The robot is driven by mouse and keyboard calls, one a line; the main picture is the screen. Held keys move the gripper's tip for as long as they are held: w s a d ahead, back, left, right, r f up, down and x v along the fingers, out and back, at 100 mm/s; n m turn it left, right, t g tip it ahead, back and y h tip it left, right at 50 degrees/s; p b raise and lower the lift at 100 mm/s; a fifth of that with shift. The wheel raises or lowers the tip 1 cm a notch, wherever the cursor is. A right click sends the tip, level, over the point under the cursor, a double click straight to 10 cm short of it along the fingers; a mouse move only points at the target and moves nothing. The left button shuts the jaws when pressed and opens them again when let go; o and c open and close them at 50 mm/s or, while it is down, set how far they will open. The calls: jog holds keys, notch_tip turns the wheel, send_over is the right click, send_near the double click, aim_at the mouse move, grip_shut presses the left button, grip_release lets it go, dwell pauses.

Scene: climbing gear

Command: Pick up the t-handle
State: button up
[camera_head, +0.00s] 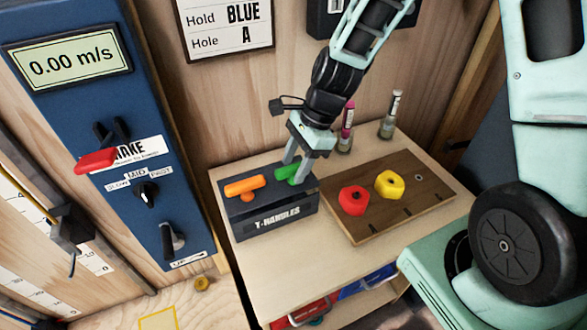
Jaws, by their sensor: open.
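Two T-handles sit in a dark box labelled T-HANDLES (240,215) on the wooden table. The orange T-handle (244,186) is on the left, with its bar lying across the top. The green T-handle (287,172) is on the right. My gripper (296,168) points down over the green T-handle, its fingers open and around or right beside the bar. The fingers hide part of the green handle, and I cannot tell whether they touch it. The orange handle is clear of my gripper.
Right of the box, a brown board (405,215) bears a red hold (353,200) and a yellow hold (389,184). Two small bottles (345,135) (388,120) stand behind. A blue control panel (125,120) with levers stands at left. The table's front (285,270) is clear.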

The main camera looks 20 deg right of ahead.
jog(key=shift+a+f, duration=0.3)
jog(key=shift+f, duration=0.35)
grip_shut()
jog(key=shift+r, duration=0.1)
notch_tip(320, 180, up, 18)
jog(key=shift+b, duration=0.3)
